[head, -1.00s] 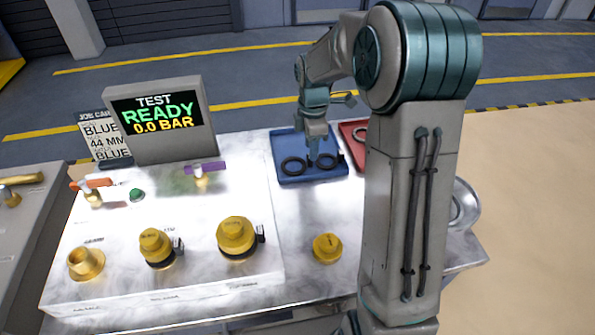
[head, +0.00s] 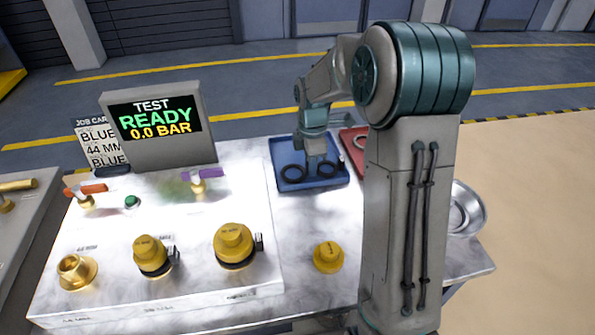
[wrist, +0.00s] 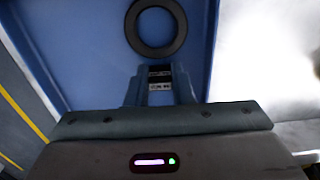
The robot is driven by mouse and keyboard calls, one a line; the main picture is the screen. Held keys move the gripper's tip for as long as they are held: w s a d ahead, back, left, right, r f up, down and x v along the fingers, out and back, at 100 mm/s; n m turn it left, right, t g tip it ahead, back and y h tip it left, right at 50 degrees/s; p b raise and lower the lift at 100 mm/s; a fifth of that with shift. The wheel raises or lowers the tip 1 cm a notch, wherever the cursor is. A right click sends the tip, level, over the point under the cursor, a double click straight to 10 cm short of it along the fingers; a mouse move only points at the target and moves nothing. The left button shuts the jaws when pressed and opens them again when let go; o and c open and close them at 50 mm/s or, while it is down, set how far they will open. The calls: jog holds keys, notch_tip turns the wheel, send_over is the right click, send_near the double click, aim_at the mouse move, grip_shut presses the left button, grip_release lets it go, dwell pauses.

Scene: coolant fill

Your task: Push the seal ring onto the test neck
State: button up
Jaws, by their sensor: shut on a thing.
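The blue tray (head: 310,185) holds dark rings. One dark ring (head: 293,172) lies in its left part. A second dark ring (head: 329,168) is at my gripper (head: 315,168), which reaches down into the tray and is shut on it. The fingers partly cover this ring.
Two yellow-capped fittings (head: 151,256) (head: 234,245) stand right of the open neck, and a loose yellow cap (head: 328,257) sits on the table. A red tray (head: 354,141) is partly behind my arm. A screen (head: 155,120) reads TEST READY 0.0 BAR. A metal bowl (head: 467,207) stands at right.

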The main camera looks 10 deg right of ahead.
jog(key=shift+r, duration=0.1)
jog(key=shift+r+p, duration=2.55)
jog(key=shift+r, duration=0.4)
jog(key=shift+s, duration=0.1)
